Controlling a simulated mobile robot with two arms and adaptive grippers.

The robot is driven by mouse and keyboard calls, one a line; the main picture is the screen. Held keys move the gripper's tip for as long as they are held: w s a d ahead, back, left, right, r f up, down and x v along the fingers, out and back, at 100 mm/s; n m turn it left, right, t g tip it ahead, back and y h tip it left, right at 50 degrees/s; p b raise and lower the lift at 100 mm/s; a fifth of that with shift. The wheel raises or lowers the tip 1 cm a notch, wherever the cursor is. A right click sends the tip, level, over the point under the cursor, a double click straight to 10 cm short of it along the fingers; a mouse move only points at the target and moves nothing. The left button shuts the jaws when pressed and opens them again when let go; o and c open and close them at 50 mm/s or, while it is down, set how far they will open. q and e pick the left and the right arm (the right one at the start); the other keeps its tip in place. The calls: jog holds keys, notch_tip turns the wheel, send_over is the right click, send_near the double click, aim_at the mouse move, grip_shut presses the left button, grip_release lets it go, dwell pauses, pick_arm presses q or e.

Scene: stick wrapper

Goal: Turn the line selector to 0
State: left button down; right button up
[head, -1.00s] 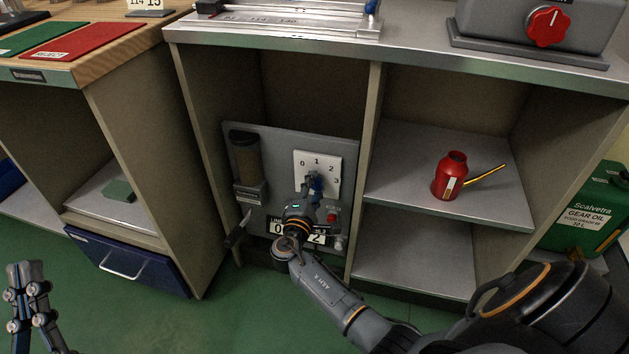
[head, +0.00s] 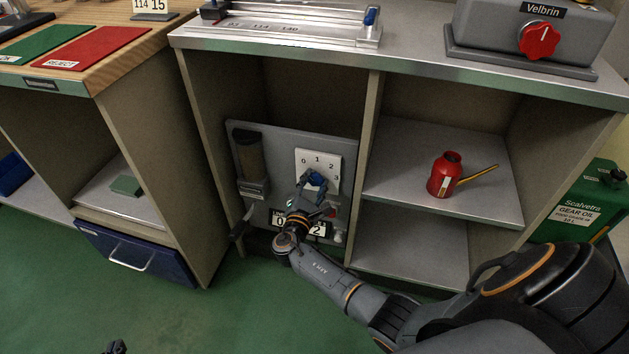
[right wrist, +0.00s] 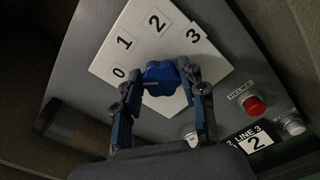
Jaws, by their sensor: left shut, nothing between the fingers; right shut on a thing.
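The line selector is a blue lobed knob (right wrist: 160,78) on a white plate (head: 333,160) marked 0, 1, 2 and 3. In the right wrist view the plate (right wrist: 112,62) appears tilted. My right gripper (head: 314,187) is at the knob; in the right wrist view its fingers (right wrist: 163,92) are closed on the knob from both sides. I cannot tell which number the knob points to. Only a small dark part of my left gripper (head: 115,347) shows at the bottom edge of the head view; it is shut and empty, far from the panel.
The grey panel (head: 278,135) stands inside the left cabinet bay. It carries a red button (right wrist: 254,105), a line counter (right wrist: 256,142) and a brown-filled tube (head: 249,156). A red can (head: 444,175) stands on the right shelf. A blue drawer (head: 178,258) is at left.

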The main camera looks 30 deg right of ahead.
jog(key=shift+w+r, duration=0.1)
dwell(0.3)
jog(key=o, duration=1.2)
jog(key=shift+c, duration=0.2)
jog(key=shift+a, duration=0.1)
jog(key=v, duration=1.2)
